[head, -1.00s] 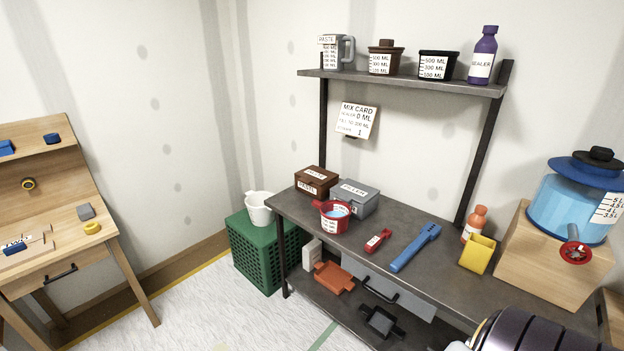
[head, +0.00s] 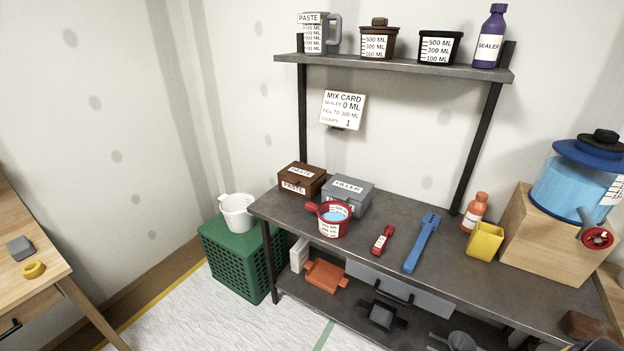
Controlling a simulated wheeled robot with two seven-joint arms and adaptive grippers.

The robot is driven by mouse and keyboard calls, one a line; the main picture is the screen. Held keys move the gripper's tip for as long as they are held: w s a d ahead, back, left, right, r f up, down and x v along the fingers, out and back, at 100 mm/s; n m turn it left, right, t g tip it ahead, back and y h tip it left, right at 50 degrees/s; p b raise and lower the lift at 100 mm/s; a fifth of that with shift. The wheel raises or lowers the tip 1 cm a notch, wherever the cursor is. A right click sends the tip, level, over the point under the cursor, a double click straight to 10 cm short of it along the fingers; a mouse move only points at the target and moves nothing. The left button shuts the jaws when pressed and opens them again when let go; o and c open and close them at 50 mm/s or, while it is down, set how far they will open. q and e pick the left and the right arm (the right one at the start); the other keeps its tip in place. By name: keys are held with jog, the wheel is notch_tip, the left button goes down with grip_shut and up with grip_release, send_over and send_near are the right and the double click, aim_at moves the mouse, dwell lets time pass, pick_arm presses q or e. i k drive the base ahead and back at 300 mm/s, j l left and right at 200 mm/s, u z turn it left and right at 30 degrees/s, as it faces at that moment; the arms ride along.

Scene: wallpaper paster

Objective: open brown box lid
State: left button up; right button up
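The brown box (head: 302,180) stands at the back left end of the dark workbench. Its lid is down, and white labels reading PASTE show on its top and front. A grey box (head: 347,195) labelled FILLER stands close to its right. A red measuring cup (head: 334,220) with blue liquid stands in front of the grey box.
The workbench (head: 375,262) also holds a red tool (head: 383,240), a blue tool (head: 422,243), a yellow holder (head: 485,242) and a blue tank (head: 570,185) on a wooden block. A shelf (head: 400,66) with containers hangs above. A green crate (head: 236,262) stands left.

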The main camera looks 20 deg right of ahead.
aim_at(295, 172)
jog(key=i+j+z, duration=0.2)
jog(key=z, duration=0.25)
jog(key=i+j+z, duration=0.2)
jog(key=j+z, duration=0.2)
jog(key=i+j+z, duration=0.3)
jog(key=j+z, duration=0.25)
jog(key=i+j+z, duration=0.15)
jog(key=j+z, duration=0.15)
jog(key=j, duration=0.1)
